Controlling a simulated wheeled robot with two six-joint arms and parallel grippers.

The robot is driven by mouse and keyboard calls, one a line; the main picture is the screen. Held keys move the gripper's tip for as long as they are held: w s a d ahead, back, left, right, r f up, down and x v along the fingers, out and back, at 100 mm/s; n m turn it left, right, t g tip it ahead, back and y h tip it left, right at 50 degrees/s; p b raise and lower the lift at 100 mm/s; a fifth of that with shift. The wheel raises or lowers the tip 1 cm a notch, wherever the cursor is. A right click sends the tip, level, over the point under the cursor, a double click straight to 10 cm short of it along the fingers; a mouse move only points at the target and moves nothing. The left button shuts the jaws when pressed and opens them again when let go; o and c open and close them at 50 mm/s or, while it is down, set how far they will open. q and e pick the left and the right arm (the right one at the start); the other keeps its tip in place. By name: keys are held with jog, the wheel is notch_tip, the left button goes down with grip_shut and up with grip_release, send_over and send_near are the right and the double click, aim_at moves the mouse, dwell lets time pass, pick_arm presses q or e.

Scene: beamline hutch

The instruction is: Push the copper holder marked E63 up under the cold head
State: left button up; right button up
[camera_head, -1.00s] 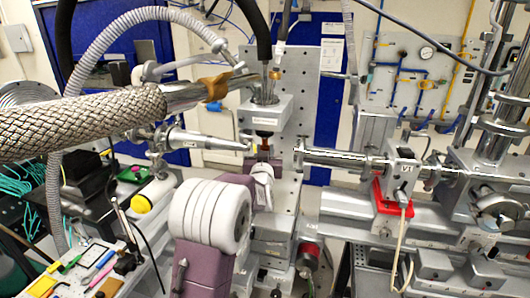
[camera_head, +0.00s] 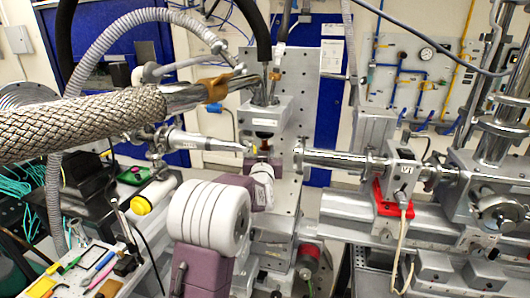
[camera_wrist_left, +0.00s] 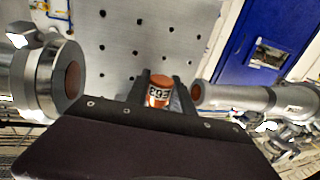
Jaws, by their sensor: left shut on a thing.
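The copper holder (camera_wrist_left: 159,92) is a small orange-brown cylinder with a white label, seen upside down and reading like E63. It stands between the two dark fingers of my left gripper (camera_wrist_left: 160,88), which is shut on it. In the head view my left gripper (camera_head: 264,150) is just below the cold head (camera_head: 266,112), a pale block with a label and a dark reddish part under it. The holder is mostly hidden by my wrist there, and I cannot tell if it touches the cold head. My right gripper is not in view.
A metal nozzle (camera_head: 205,142) points in from the left and a beam pipe (camera_head: 335,158) from the right, both close to my left gripper. A perforated plate (camera_head: 306,110) stands behind. A braided hose (camera_head: 80,122) crosses the upper left.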

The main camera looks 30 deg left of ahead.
pick_arm(q)
jog(key=shift+r, duration=0.4)
dwell(0.4)
jog(key=o, duration=0.5)
jog(key=shift+o, duration=0.2)
jog(key=shift+o, duration=0.7)
jog(key=o, duration=0.6)
jog(key=shift+c, duration=0.9)
jog(key=shift+s, duration=0.1)
